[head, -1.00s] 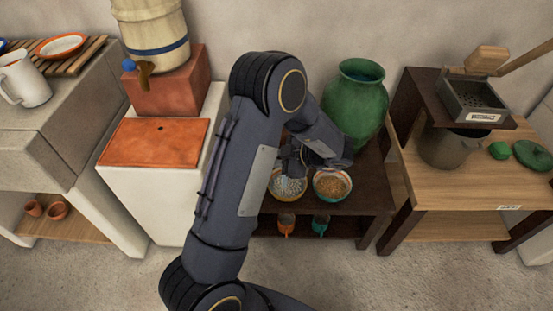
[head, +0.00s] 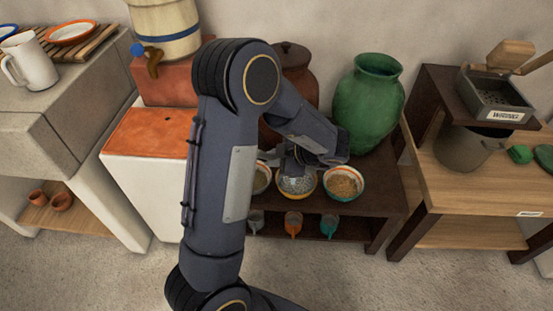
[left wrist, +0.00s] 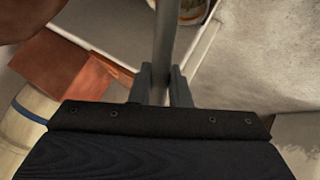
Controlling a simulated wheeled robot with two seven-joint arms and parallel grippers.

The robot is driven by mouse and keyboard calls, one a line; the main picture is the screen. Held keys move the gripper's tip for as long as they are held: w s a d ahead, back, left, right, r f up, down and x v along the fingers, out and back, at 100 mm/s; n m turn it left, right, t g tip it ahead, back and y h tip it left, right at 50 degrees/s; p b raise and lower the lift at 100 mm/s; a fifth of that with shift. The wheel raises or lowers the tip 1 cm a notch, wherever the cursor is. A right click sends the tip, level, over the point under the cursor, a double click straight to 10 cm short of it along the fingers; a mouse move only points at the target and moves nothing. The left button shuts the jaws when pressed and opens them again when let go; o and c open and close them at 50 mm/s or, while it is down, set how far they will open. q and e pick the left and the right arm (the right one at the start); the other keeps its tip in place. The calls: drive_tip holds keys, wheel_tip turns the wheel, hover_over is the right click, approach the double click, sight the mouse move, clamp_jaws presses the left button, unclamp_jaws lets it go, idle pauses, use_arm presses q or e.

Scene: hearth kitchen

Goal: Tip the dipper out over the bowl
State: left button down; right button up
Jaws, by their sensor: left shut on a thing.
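My left gripper (head: 296,160) is over the middle bowl on the low dark table in the head view. In the left wrist view its two fingers (left wrist: 162,86) are shut on the grey handle of the dipper (left wrist: 163,42). The dipper's cup does not show clearly in either view, so I cannot tell its tilt. Three bowls stand in a row: a left bowl (head: 262,181) partly behind my arm, a patterned middle bowl (head: 297,190) partly under the gripper, and a right bowl (head: 344,185) with brown grain. My right gripper is out of view.
A green jar (head: 368,105) and a brown lidded jar (head: 298,66) stand behind the bowls on the dark table (head: 375,206). Several small cups, one of them orange (head: 293,222), are on the shelf below. A wooden table (head: 480,185) stands right.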

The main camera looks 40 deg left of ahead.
use_arm(q)
drive_tip(key=shift+s+a+f+t+h+b, duration=0.4)
drive_tip(key=shift+s+a+f+b, duration=0.15)
drive_tip(key=shift+b, duration=0.8)
drive_tip(key=s+a+f+n+t+h+b, duration=0.2)
drive_tip(key=s+f+t+h+b, duration=0.1)
drive_tip(key=f+b, duration=0.5)
drive_tip(key=shift+s+a+f+n+t+h, duration=0.15)
drive_tip(key=shift+a+n+t+h, duration=0.15)
drive_tip(key=shift+t+h, duration=0.5)
idle(1.2)
